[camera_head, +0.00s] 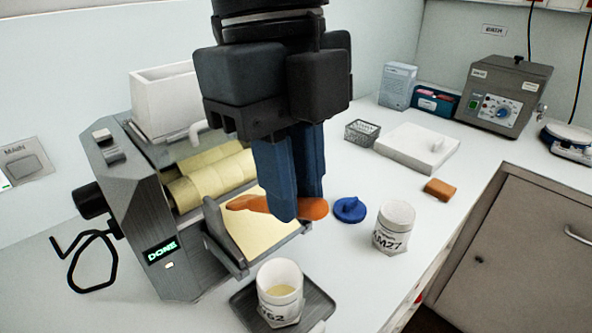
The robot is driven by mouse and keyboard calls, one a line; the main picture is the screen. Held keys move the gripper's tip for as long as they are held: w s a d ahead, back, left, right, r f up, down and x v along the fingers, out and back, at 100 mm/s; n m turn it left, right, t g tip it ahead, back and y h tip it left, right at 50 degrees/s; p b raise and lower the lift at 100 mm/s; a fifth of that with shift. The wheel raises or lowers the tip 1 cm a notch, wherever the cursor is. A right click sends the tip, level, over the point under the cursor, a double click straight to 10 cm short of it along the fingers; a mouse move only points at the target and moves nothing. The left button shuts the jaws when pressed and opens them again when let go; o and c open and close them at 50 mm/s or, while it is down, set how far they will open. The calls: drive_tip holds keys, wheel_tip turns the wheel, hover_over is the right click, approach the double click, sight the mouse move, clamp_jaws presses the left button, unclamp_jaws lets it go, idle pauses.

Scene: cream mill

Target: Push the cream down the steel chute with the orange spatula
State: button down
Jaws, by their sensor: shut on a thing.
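My gripper (290,190) points down with its blue fingers shut on the orange spatula (312,209). The spatula's orange part shows on both sides of the fingers, and its left end lies over the steel chute (221,240). I cannot tell whether it touches the cream. Pale yellow cream (262,232) covers the chute's sloping floor. A white jar (279,281) labelled with a number ending in 62 stands below the chute's lower end, with some yellow cream inside.
The mill (150,230) has cream-coated rollers (215,180) and a display reading DONE. The jar stands on a dark tray (318,308). To the right are a blue lid (349,210), another white jar (394,228), a brown block (438,189) and a white slab (415,150).

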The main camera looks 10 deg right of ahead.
sight(310, 200)
drive_tip(key=shift+w+a+f+b, duration=0.1)
drive_tip(key=shift+w+f+b, duration=0.05)
drive_tip(key=shift+f+b, duration=0.3)
drive_tip(key=shift+w+a+f+b, duration=0.1)
drive_tip(key=shift+w+f+b, duration=0.05)
drive_tip(key=shift+f+b, duration=0.25)
idle(0.6)
drive_tip(key=shift+s, duration=0.1)
drive_tip(key=shift+s+d+f+b, duration=0.4)
drive_tip(key=shift+s+d+b, duration=0.15)
drive_tip(key=shift+b, duration=0.25)
drive_tip(key=shift+s+d+f+b, duration=0.15)
drive_tip(key=shift+s+d+b, duration=0.15)
drive_tip(key=shift+s, duration=0.3)
drive_tip(key=shift+s+d+f+b, duration=0.4)
drive_tip(key=shift+s+b, duration=0.2)
drive_tip(key=shift+b, duration=0.15)
drive_tip(key=shift+s+d+f+b, duration=0.35)
drive_tip(key=shift+s+b, duration=0.2)
drive_tip(key=shift+b, duration=0.2)
drive_tip(key=shift+w+r, duration=0.1)
